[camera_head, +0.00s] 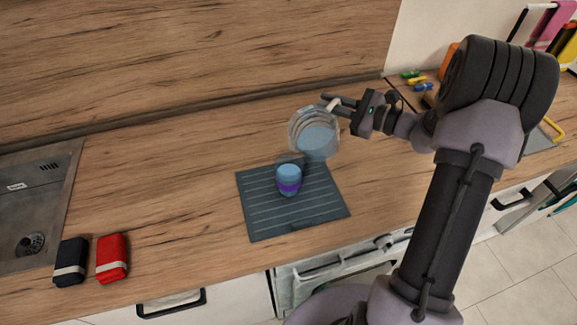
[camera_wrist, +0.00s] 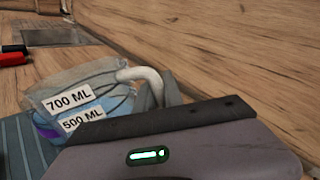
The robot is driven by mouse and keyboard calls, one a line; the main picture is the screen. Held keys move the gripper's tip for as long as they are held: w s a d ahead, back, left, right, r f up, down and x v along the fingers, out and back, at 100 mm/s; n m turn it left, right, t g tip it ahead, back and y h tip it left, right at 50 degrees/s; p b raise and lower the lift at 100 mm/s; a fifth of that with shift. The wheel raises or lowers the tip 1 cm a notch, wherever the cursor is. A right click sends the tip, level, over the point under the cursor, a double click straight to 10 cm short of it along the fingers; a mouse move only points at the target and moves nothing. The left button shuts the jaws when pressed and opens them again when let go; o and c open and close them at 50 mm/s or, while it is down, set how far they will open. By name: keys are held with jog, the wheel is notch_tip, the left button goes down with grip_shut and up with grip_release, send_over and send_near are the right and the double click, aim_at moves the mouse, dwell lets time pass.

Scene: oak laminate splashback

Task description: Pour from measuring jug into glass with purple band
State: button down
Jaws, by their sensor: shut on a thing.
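The measuring jug (camera_head: 313,134) is clear, with blue liquid inside. It is held in the air, tilted, above and just behind the glass. My gripper (camera_head: 332,102) is shut on the jug's pale handle from the right. In the wrist view the jug (camera_wrist: 85,88) shows labels reading 700 ML and 500 ML, and its white handle lies at my gripper (camera_wrist: 158,92). The glass with purple band (camera_head: 289,183) stands upright on a dark ribbed mat (camera_head: 254,214) and looks filled with blue. I cannot tell whether liquid is flowing between them.
A red item (camera_head: 112,258) and a black item (camera_head: 70,262) lie at the left near the sink (camera_head: 30,205). Small coloured items (camera_head: 413,75) lie at the back right.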

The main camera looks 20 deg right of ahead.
jog(key=d+f+m+b, duration=0.1)
jog(key=f, duration=0.2)
jog(key=w+d+f+m+b, duration=0.1)
jog(key=f+m, duration=0.1)
jog(key=f, duration=0.1)
jog(key=w+d+f+m+b, duration=0.1)
jog(key=d+f+m, duration=0.1)
jog(key=f, duration=0.1)
jog(key=shift+w+t+y, duration=0.15)
jog(key=shift+t+y, duration=0.15)
jog(key=shift+t, duration=0.1)
jog(key=shift+r, duration=0.1)
